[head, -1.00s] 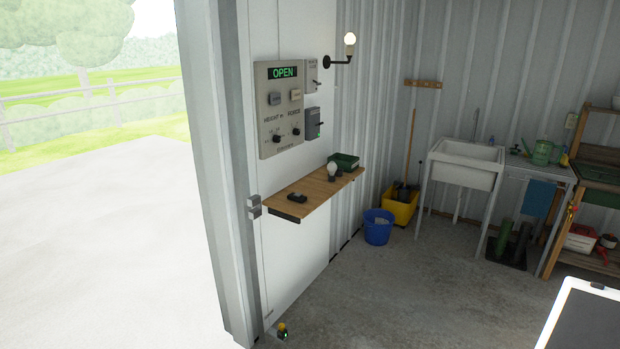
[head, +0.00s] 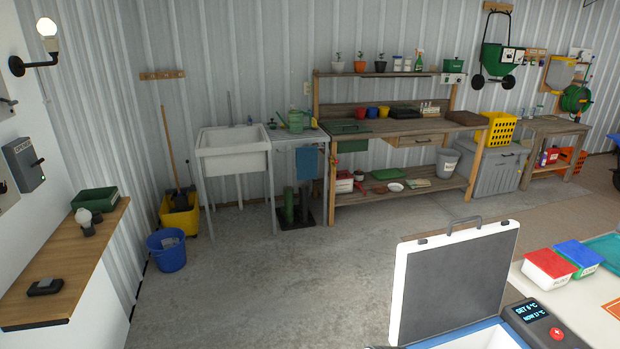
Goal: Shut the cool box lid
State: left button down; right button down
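The cool box (head: 478,338) is at the bottom right of the head view, cut off by the lower edge. Its lid (head: 452,281) stands open and roughly upright, with a white rim, a grey inner panel and a dark handle (head: 463,224) on its top edge. A dark control panel (head: 541,325) on the box's right shows "SET 6°C" and "NOW 17°C" and a red button. Neither of my grippers is in view.
A white-topped table (head: 595,300) right of the box bears a red-lidded tub (head: 549,268) and a blue-lidded tub (head: 579,257). A sink (head: 233,150) and a wooden workbench (head: 400,128) stand along the back wall. The concrete floor (head: 270,285) left of the box is clear.

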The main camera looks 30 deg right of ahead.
aim_at(450, 281)
jog(key=i+z, duration=0.85)
jog(key=i+j+z, duration=0.2)
jog(key=z, duration=0.25)
jog(key=i+j+z, duration=0.55)
jog(key=j+z, duration=0.3)
jog(key=l, duration=0.1)
